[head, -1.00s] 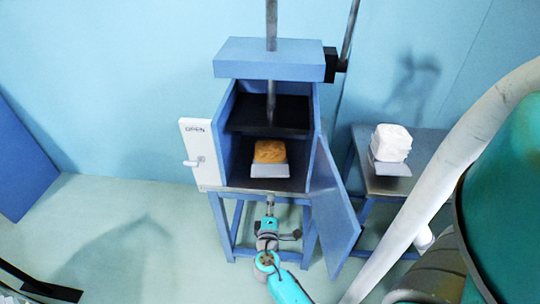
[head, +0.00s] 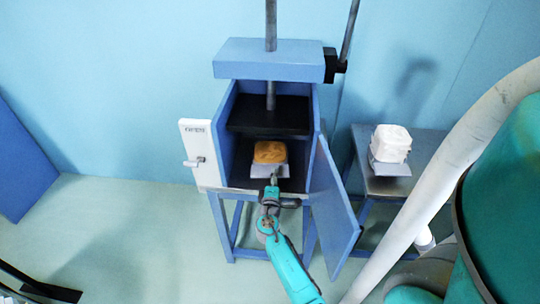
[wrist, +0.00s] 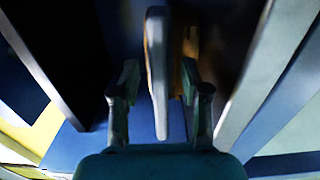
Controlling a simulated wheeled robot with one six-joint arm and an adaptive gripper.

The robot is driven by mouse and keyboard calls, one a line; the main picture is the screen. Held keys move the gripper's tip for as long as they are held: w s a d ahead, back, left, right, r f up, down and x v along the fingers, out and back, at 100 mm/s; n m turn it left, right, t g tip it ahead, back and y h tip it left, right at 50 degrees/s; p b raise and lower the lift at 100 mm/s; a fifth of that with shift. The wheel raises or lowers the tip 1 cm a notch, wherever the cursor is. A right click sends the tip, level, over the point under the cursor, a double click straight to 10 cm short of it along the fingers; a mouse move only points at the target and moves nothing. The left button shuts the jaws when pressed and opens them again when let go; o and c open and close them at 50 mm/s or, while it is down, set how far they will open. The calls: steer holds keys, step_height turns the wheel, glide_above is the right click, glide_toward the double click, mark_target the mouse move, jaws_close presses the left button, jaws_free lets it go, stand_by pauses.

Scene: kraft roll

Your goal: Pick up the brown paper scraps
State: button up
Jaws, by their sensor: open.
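The brown paper scraps (head: 270,152) form a small orange-brown block inside the blue press box. They rest on a light grey plate (head: 262,171) that juts toward the box's open front. In the wrist view the pale plate (wrist: 157,70) stands edge-on between my fingers, with a bit of brown (wrist: 190,45) beside it. My gripper (head: 272,181) is at the front opening, just below the plate's near edge. Its fingers (wrist: 158,85) are open, one on each side of the plate; a gap shows on the left, and contact on the right is unclear.
The blue press box (head: 226,130) stands on a blue frame, with a dark press plate (head: 268,116) above the scraps. A blue door (head: 335,205) hangs open at right. A white panel with a handle (head: 197,140) is at left. A white block (head: 391,143) sits on the side table (head: 405,186).

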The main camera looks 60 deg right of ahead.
steer(key=shift+w+d, duration=0.3)
steer(key=shift+d, duration=0.35)
jaws_close()
steer(key=shift+r, duration=0.1)
